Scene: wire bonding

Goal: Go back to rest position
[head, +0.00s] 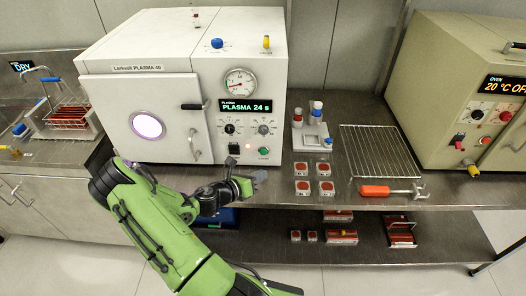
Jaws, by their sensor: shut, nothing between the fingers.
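My green arm reaches in from the bottom of the head view. My gripper (259,178) is at its end, in front of the lower right part of the plasma machine and just over the bench's front edge. It is shut and I see nothing held in it. The white plasma machine (135,85) stands on the bench with its door shut; its round window glows violet and its display reads "PLASMA 24 s".
Several small red-topped boxes (302,188) sit right of my gripper. A wire rack (378,150) and an orange-handled tool (375,191) lie farther right, before the beige oven (452,85). A lower shelf (375,255) holds more boxes. A dish rack (68,118) stands at left.

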